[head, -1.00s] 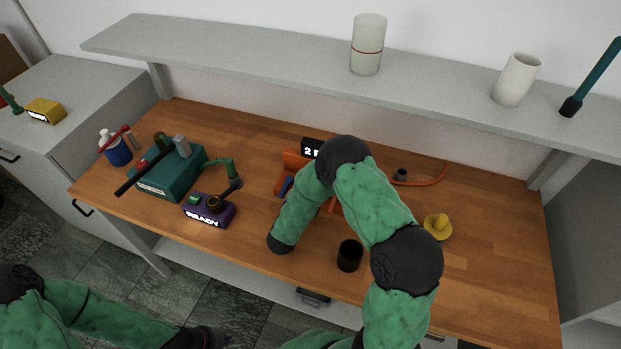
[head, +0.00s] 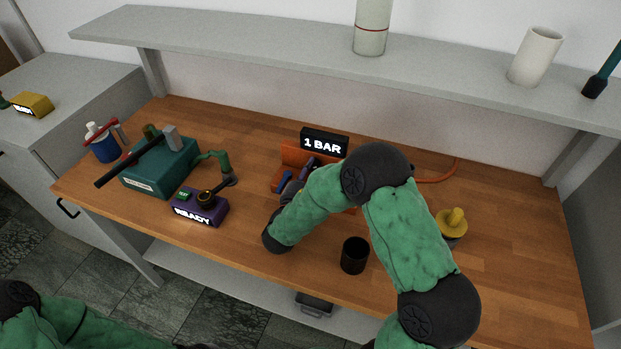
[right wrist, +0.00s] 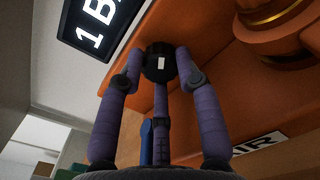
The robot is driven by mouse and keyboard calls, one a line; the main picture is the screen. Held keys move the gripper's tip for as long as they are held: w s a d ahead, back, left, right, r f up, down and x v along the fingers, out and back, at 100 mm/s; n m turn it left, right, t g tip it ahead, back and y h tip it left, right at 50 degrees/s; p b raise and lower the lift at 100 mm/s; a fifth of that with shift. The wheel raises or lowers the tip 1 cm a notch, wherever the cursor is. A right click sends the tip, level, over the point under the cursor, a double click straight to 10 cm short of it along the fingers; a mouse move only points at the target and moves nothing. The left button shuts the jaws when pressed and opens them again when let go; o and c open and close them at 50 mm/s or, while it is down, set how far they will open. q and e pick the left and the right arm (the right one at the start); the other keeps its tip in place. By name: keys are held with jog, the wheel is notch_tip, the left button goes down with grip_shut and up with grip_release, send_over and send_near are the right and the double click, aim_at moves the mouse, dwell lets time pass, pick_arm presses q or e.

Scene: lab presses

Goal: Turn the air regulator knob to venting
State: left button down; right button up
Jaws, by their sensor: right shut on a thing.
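The orange air regulator (head: 291,156) stands at the back middle of the bench, partly hidden by my right arm. Its dark display (head: 324,142) reads "1 BAR"; part of it also shows in the right wrist view (right wrist: 95,28). In the right wrist view, the black knob (right wrist: 158,65) with a white mark sits between the purple fingers of my right gripper (right wrist: 160,72), which is shut on it. In the head view my right gripper (head: 298,183) is mostly hidden by my arm. My left arm shows at the lower left, its gripper outside the picture.
A purple "READY" box (head: 200,207) and a teal machine (head: 160,168) with a long black lever stand at left. A black cup (head: 354,256) stands near the front edge. A yellow-topped item (head: 452,224) stands at right. Bench between them is clear.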

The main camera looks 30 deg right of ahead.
jog(key=m+b, duration=0.3)
jog(key=b, duration=0.1)
jog(key=shift+r+m, duration=0.1)
jog(key=shift+m, duration=0.2)
jog(key=shift+d+r+m+b, duration=0.1)
jog(key=shift+r+m+b, duration=0.05)
jog(key=shift+m+b, duration=1.3)
jog(key=o, duration=0.9)
jog(key=shift+c, duration=0.2)
jog(key=shift+s, duration=0.1)
